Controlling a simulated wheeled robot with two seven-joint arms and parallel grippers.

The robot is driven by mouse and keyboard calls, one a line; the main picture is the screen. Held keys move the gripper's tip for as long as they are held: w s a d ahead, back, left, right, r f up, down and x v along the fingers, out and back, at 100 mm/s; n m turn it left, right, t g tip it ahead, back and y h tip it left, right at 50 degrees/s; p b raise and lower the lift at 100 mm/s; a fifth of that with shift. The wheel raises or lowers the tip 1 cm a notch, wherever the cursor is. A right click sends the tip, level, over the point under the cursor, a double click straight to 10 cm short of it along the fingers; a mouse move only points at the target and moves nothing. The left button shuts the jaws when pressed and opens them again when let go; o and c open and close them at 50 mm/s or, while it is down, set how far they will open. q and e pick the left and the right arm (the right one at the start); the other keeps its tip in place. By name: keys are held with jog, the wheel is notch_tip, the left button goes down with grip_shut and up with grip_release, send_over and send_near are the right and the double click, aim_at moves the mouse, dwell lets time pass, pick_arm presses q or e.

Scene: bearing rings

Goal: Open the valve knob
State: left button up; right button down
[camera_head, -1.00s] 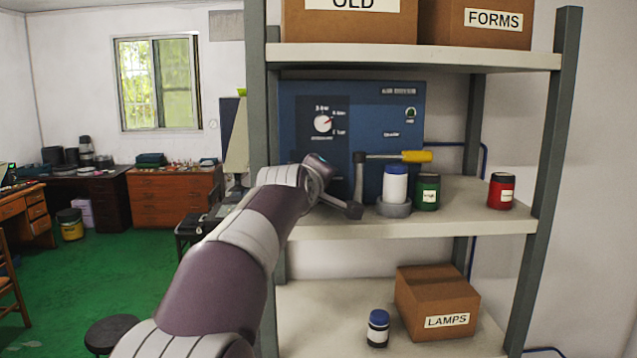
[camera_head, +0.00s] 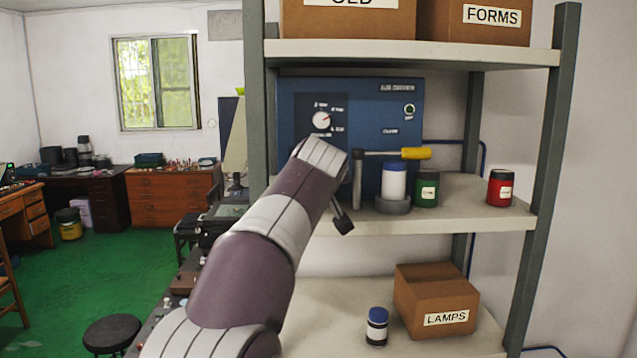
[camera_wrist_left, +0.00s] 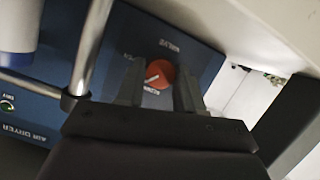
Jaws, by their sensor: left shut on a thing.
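The valve knob (camera_wrist_left: 160,74) is an orange-red round knob with a pale pointer mark on a blue panel in the left wrist view. My left gripper (camera_wrist_left: 160,92) has one dark finger on either side of it and is shut on it. The pointer slants to the lower left of that view; its lettering is too blurred to read surely. In the head view the blue air dryer box (camera_head: 362,90) stands on the middle shelf, and my left arm hides the valve knob and the fingertips. My right gripper is not in view.
A white dial with a red mark (camera_head: 321,120) is on the upper panel. A grey pipe with a yellow handle (camera_head: 415,153), a white blue-capped bottle (camera_head: 394,181), a green jar (camera_head: 426,189) and a red jar (camera_head: 500,188) stand right of my arm. A shelf post (camera_head: 257,100) is close left.

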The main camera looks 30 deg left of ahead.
pick_arm(q)
jog(key=m+g+y+b, duration=0.1)
jog(key=m+y, duration=0.1)
jog(key=m, duration=0.1)
jog(key=shift+d+f+m, duration=0.1)
jog(key=shift+d+m, duration=0.05)
jog(key=shift+m, duration=0.25)
jog(key=shift+w+m+g+y+b, duration=0.1)
jog(key=shift+m+g+y+b, duration=0.2)
jog(key=shift+m+y+b, duration=0.85)
jog(key=shift+m+p, duration=0.45)
jog(key=shift+p, duration=0.05)
jog(key=o, duration=1)
jog(key=shift+h, duration=0.25)
jog(key=shift+o, duration=0.2)
